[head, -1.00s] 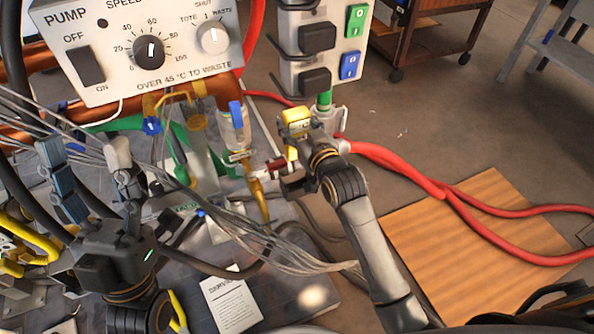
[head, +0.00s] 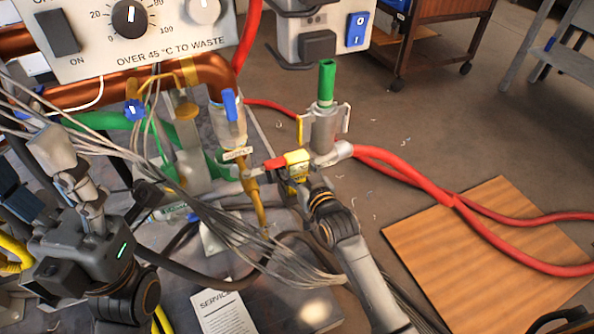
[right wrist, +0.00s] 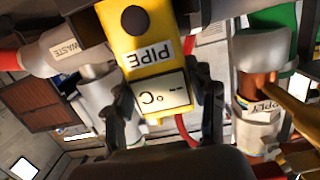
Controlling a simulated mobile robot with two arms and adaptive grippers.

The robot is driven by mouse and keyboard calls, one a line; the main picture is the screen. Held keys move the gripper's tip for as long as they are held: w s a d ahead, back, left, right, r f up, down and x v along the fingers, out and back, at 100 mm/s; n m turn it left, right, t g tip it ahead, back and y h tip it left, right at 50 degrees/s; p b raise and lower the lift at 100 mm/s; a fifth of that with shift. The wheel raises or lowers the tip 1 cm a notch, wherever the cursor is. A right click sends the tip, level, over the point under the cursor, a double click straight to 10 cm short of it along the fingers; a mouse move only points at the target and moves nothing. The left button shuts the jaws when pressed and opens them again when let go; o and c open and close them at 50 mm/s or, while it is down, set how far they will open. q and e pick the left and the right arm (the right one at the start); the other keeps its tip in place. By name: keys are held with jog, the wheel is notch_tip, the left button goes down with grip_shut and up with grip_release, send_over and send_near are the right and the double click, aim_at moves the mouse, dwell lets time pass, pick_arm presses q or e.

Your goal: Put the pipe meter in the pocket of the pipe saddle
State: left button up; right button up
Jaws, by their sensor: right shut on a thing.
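The yellow pipe meter (head: 297,158) is in my right gripper (head: 302,184), near the middle of the head view. In the right wrist view the meter (right wrist: 150,50) has a PIPE label, a dark round spot and a °C display, and the right gripper's fingers (right wrist: 165,115) stand on both sides of it. It hangs beside a red part (head: 275,163) in the head view; I cannot tell if they touch. I cannot clearly pick out the pipe saddle or its pocket. My left gripper (head: 65,170) is at the left, partly behind cables; its opening is unclear.
A grey fitting with a green top (head: 325,125) stands just behind the meter. A blue-handled valve (head: 230,110) and copper pipe (head: 130,85) are to the left. Grey cables (head: 235,235) cross in front. Red hoses (head: 430,185) run right.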

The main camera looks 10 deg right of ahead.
jog(key=shift+r, duration=0.15)
jog(key=shift+f, duration=0.2)
jog(key=o, duration=1.3)
